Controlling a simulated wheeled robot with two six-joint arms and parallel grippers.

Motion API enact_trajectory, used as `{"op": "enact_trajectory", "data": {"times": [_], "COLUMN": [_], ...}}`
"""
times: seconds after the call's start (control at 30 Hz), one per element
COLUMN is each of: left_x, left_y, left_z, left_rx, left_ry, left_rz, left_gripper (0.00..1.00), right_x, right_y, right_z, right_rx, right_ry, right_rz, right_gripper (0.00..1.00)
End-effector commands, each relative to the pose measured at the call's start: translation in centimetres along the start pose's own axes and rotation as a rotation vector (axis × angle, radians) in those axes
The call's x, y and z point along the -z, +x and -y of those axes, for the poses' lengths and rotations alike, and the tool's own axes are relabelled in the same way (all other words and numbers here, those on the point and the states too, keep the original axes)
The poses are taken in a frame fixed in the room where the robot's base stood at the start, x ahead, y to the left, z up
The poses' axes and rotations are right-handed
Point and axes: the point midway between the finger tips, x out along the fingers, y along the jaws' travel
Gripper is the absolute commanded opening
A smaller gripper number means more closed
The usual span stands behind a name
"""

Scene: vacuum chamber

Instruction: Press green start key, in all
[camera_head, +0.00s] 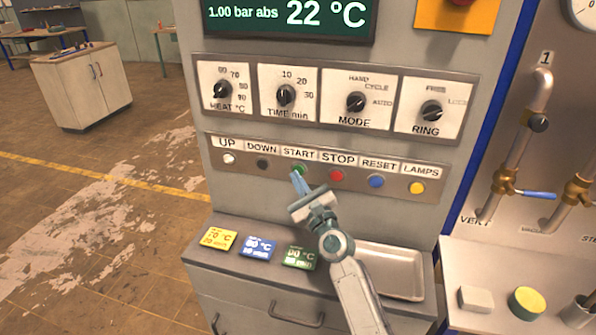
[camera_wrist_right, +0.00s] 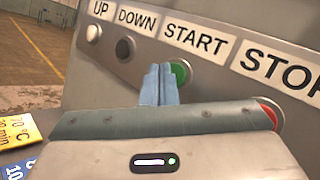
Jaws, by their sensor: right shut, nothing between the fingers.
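The green start key (camera_head: 299,169) sits in a row of keys on the panel, under the START label. In the right wrist view the green key (camera_wrist_right: 180,73) shows just behind and to the right of my fingertips, partly covered by them. My right gripper (camera_head: 297,178) is shut and empty, its blue fingers pointing at the green key. In the right wrist view the fingers (camera_wrist_right: 158,82) are pressed together. I cannot tell whether the fingertips touch the key. My left gripper is not in view.
The red stop key (camera_head: 336,175) is right of the green key, and the black down key (camera_head: 262,164) left of it. Dials such as the time knob (camera_head: 286,95) sit above. Below are coloured cards (camera_head: 257,248) and a metal tray (camera_head: 393,272) on a ledge.

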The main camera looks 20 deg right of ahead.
Motion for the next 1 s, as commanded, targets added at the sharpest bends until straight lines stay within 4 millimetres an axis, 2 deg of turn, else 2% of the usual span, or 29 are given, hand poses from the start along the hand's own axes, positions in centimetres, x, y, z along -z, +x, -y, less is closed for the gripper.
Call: {"op": "enact_trajectory", "data": {"times": [1.0], "left_x": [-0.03], "left_y": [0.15], "left_z": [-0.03], "left_rx": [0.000], "left_ry": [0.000], "left_rz": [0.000], "left_gripper": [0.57], "right_x": [0.48], "right_y": [0.68], "right_z": [0.50], "right_rx": [0.000], "right_ry": [-0.001], "right_rz": [0.000], "right_gripper": [0.00]}}
